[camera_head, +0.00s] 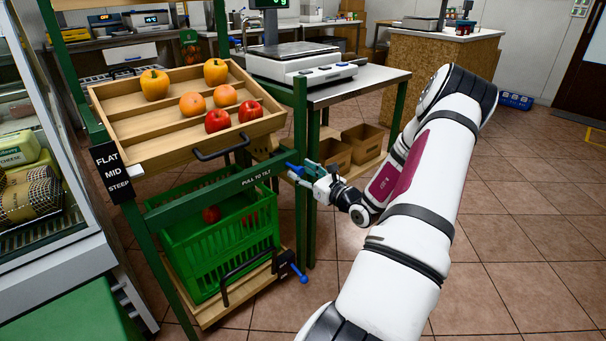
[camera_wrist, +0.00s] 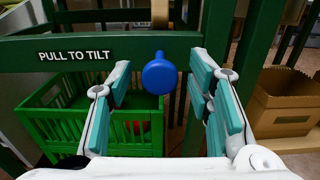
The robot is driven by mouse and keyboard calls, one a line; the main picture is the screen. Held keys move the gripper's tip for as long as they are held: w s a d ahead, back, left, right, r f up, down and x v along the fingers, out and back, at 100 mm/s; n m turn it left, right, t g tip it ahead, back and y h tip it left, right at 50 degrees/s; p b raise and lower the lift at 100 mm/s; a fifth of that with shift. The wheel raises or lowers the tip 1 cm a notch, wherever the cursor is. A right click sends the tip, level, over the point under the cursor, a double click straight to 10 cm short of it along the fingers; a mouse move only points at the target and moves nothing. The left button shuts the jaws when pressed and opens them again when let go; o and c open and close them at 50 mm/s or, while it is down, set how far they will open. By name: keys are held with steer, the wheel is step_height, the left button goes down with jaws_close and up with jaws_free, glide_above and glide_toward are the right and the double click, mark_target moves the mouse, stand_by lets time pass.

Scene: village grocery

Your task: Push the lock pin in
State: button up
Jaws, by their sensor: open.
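The blue round knob of the lock pin (camera_wrist: 160,75) faces me in the wrist view, with a short stem behind it at the green bar (camera_wrist: 130,50) marked "PULL TO TILT". In the head view the pin (camera_head: 292,168) shows as a bit of blue at the right end of the bar (camera_head: 215,192). My gripper (camera_head: 312,174) is right beside it. In the wrist view my gripper (camera_wrist: 163,82) is open, with one teal-padded finger on each side of the knob and gaps to both. How far the pin is in cannot be told.
A wooden tray (camera_head: 130,152) with peppers and other fruit sits above the bar. A second blue pin (camera_head: 299,273) is at the lower shelf, by the green crate (camera_head: 185,250). A scale table (camera_head: 350,92) with cardboard boxes (camera_head: 362,142) stands behind. Floor at right is clear.

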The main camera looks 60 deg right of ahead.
mark_target(301, 171)
steer(key=shift+c, duration=0.6)
jaws_close()
steer(key=shift+p+x, duration=0.3)
steer(key=shift+x, duration=1.4)
steer(key=shift+o, duration=0.6)
jaws_free()
steer(key=v, duration=1.2)
